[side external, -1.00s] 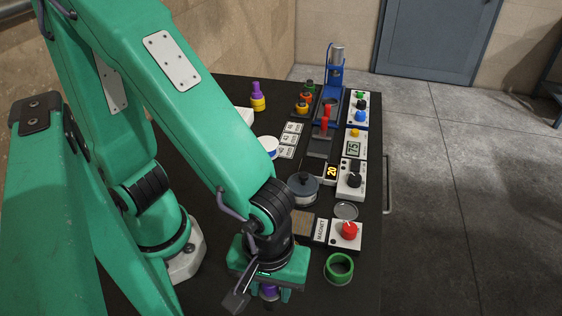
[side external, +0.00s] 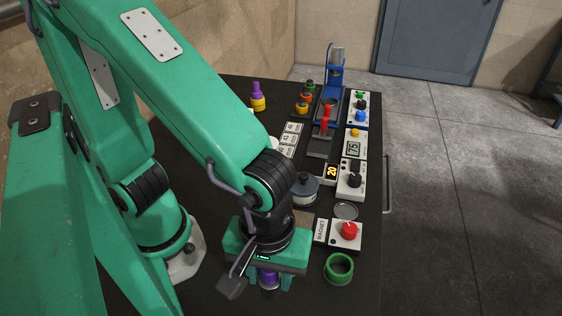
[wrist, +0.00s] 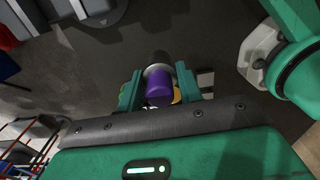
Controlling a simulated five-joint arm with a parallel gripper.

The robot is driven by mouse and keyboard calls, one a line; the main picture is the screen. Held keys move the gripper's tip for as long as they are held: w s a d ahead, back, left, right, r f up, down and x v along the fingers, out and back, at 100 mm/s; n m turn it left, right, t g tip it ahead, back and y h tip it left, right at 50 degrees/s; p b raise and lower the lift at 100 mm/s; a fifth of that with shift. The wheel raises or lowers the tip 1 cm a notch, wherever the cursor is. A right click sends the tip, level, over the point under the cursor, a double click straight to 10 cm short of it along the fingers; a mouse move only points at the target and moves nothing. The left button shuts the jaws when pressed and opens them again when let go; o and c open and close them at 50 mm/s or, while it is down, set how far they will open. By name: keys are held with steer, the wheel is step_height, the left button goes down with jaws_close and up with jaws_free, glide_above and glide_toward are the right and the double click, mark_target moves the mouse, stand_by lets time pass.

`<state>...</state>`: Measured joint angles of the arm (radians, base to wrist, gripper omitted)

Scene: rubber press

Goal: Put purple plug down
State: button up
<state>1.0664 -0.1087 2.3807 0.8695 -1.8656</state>
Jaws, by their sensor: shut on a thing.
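My gripper (side external: 269,284) is shut on the purple plug (side external: 266,277), low at the front of the dark table in the side view. The plug points downward, and its lower part is grey. In the wrist view the purple plug (wrist: 159,92) sits between the two green fingers of my gripper (wrist: 158,84). A round grey part and a bit of yellow show behind it there. I cannot tell whether the plug touches the table. A second purple piece with a yellow base (side external: 257,97) stands at the far left of the table.
A green ring (side external: 339,268) and a magnet box with a red knob (side external: 346,231) lie right of my gripper. A grey lidded pot (side external: 304,188) stands behind it. A blue press (side external: 332,88) and control boxes line the right side. The table's right edge is close.

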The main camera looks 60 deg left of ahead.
steer(key=shift+w+a+n, duration=0.3)
steer(key=shift+w+a, duration=0.15)
steer(key=shift+w, duration=0.15)
steer(key=w+a+n, duration=0.8)
steer(key=w+a, duration=0.1)
steer(key=a, duration=0.4)
steer(key=s+a+r+n, duration=0.1)
steer(key=a+n, duration=0.8)
steer(key=a, duration=1)
steer(key=shift+s+r, duration=0.15)
steer(key=shift+s, duration=0.5)
steer(key=s+a+f, duration=0.3)
steer(key=a+f, duration=0.4)
steer(key=a, duration=0.4)
steer(key=shift+s, duration=0.35)
